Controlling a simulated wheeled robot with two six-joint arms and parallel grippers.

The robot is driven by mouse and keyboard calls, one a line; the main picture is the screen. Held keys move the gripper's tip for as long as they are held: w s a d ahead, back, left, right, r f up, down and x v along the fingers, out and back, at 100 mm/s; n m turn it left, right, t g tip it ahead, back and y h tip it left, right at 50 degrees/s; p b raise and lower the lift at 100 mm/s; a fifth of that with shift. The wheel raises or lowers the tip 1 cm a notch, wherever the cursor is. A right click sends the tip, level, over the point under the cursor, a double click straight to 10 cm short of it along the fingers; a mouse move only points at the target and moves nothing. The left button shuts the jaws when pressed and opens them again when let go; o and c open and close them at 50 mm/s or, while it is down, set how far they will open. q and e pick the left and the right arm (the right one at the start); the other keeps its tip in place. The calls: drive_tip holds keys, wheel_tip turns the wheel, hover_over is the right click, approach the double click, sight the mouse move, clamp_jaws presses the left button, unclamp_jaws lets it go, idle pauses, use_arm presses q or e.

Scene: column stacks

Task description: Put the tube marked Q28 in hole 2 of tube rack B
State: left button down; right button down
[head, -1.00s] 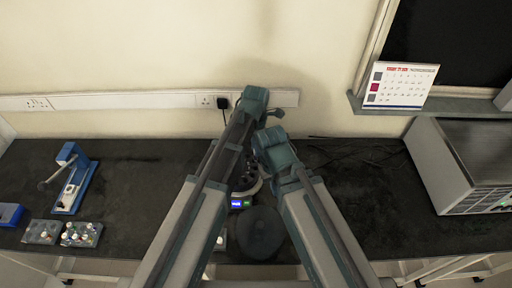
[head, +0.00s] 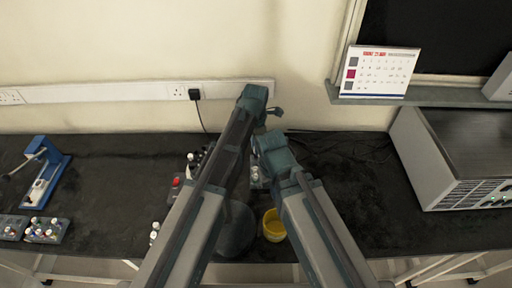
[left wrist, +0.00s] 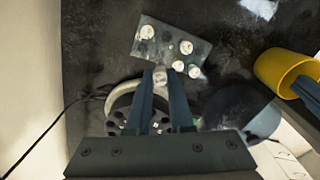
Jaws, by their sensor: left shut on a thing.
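In the left wrist view my left gripper (left wrist: 160,82) is shut on a tube with a pale cap (left wrist: 161,75); I cannot read its mark. The held tube is seen end on, near the edge of a grey rack (left wrist: 163,52) with several white-capped tubes and some dark empty holes. I cannot tell how high the tube is above the rack, nor read any rack letter or hole number. In the head view part of a rack with tubes (head: 255,174) shows between my arms. My left gripper's fingertips are hidden there by my arm.
A round device with a dark rotor (left wrist: 120,110) stands beside the rack. A yellow cup (head: 274,226) is at the front. Other racks (head: 46,231) and a blue stand (head: 47,172) are at the left. A grey box-shaped instrument (head: 450,160) stands right.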

sight(255, 158)
use_arm(q)
drive_tip(key=shift+a+f, duration=0.1)
drive_tip(key=shift+a, duration=0.05)
use_arm(e)
drive_tip(key=shift+a, duration=0.2)
